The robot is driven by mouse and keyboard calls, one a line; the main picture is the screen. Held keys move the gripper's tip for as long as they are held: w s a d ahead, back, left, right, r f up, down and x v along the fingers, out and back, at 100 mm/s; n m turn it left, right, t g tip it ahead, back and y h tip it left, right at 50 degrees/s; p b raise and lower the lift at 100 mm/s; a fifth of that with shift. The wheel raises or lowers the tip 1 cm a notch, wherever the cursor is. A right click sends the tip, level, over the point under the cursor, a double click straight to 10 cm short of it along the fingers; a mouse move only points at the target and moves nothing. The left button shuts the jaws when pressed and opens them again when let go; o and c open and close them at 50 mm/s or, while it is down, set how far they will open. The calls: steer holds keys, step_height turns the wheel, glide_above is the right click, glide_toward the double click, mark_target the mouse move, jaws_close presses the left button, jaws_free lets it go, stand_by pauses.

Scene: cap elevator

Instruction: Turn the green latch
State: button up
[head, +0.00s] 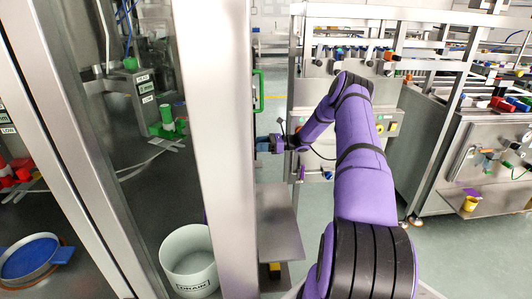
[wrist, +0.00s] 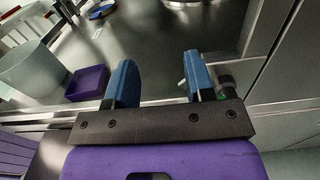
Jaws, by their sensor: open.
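A green handle-shaped part (head: 259,90) is on the side of the pale metal door post in the head view; I cannot tell whether it is the latch. My gripper (head: 264,144) is below it, close to the post's right side. In the wrist view my gripper (wrist: 161,80) has its two blue fingers wide apart, with no object clearly held. A dark round knob (wrist: 226,82) with a small green patch (wrist: 221,97) shows just right of the right finger. The finger partly hides it, so its turn position is unclear.
Behind the glass are a white bucket (head: 189,262) marked DRAIN and a green fitting (head: 170,122). The bucket (wrist: 32,70) and a purple box (wrist: 87,83) show in the wrist view. A metal shelf (head: 280,225) is below my gripper. Metal benches stand at the right.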

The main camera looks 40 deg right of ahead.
steer(key=s+a, duration=0.3)
steer(key=s, duration=0.4)
steer(key=shift+a+r, duration=0.15)
steer(key=shift+r, duration=0.2)
steer(key=shift+f, duration=0.2)
steer(key=c, duration=0.6)
steer(key=d+f+m+t, duration=0.1)
steer(key=m, duration=0.1)
steer(key=d+f+m+t, duration=0.1)
steer(key=f+m+t, duration=0.1)
steer(key=d+f+m+t, duration=0.1)
steer(key=m, duration=0.1)
steer(key=shift+d+f+t+h, duration=0.15)
steer(key=shift+f+t+h, duration=0.05)
steer(key=shift+t+h, duration=0.2)
jaws_close()
steer(key=s+d+f+m+t+h, duration=0.1)
steer(key=d+f+m+t+h, duration=0.55)
steer(key=m, duration=0.55)
steer(key=x, duration=0.9)
steer(key=shift+a+r+t, duration=0.35)
steer(key=shift+a, duration=0.15)
